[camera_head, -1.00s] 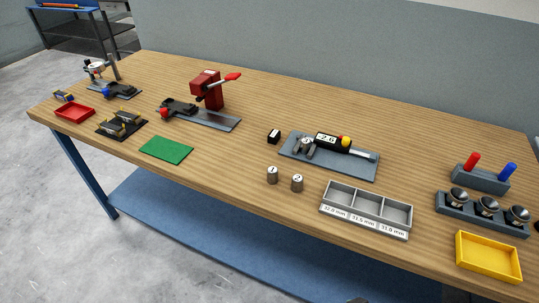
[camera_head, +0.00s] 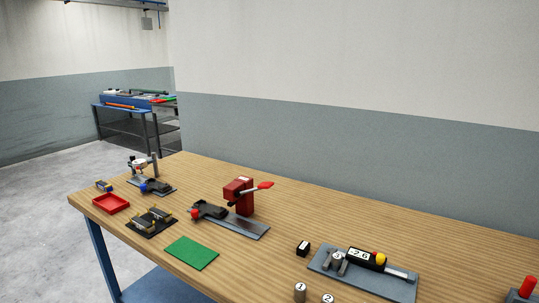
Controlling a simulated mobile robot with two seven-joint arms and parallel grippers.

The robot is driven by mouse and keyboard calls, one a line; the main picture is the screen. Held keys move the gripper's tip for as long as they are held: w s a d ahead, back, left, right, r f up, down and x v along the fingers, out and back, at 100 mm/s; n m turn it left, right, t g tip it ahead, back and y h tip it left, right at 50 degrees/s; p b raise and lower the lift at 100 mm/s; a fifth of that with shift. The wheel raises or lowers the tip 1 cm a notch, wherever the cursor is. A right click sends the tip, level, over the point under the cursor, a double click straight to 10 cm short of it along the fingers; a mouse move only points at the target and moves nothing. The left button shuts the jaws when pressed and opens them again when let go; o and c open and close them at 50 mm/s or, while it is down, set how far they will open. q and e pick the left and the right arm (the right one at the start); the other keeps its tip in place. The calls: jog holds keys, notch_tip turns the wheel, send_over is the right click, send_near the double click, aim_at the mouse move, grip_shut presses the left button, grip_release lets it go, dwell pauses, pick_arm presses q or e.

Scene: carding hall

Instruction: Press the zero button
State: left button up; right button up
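A digital caliper with a black display housing (camera_head: 362,258) lies on a grey plate (camera_head: 340,279) at the lower right of the head view. Its display seems to read -2.6. A yellow knob (camera_head: 381,259) and a small red button (camera_head: 374,253) sit by the right end of the display. Which of them is the zero button I cannot tell, as no label is readable. A small metal cylinder (camera_head: 338,257) stands at the caliper's jaws. Neither of my grippers is in view.
Two numbered metal cylinders, one (camera_head: 300,291) marked 1 and one (camera_head: 328,299) marked 2, stand in front of the plate. A red press (camera_head: 239,196), green mat (camera_head: 191,252) and red tray (camera_head: 111,203) stand further left.

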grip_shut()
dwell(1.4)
